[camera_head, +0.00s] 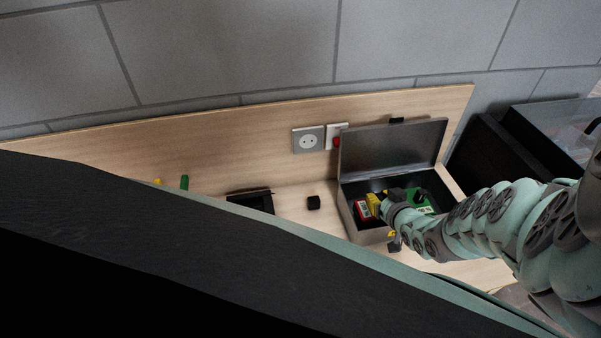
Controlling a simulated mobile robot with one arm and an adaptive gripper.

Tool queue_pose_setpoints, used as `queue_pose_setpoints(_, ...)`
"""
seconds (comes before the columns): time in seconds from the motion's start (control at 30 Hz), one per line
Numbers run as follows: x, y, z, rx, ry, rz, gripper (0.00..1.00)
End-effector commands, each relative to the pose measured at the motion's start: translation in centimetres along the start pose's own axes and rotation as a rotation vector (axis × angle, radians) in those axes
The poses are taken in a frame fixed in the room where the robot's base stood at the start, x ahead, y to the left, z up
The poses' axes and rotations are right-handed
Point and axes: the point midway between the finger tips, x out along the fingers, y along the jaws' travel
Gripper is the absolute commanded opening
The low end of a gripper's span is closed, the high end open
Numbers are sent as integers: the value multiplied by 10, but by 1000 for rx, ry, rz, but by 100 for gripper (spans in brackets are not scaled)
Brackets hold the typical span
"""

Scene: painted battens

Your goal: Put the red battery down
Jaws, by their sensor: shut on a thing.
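The red battery (361,210), red with a pale label, shows at the left end of the open metal box (352,226), just left of a yellow block (374,202). My gripper (384,208) is at the box, reaching in from the right. It is shut on the red battery, but its fingers and the contact are mostly hidden by my wrist. I cannot tell whether the battery touches the box floor.
The box lid (393,146) stands open at the back. A green board (422,201) lies in the box. A socket (308,140) and a red switch (336,142) are on the backboard.

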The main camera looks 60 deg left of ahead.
Motion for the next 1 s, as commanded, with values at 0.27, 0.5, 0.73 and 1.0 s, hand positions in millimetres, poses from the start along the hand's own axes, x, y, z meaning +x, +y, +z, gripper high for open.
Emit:
queue_pose_setpoints(0.27,0,1,-1,-1,4,1,0)
queue_pose_setpoints(0.5,1,1,1,0,4,1,0)
queue_pose_setpoints(0.73,3,1,5,-1,4,1,0)
queue_pose_setpoints(1.0,6,1,9,-1,4,0,0)
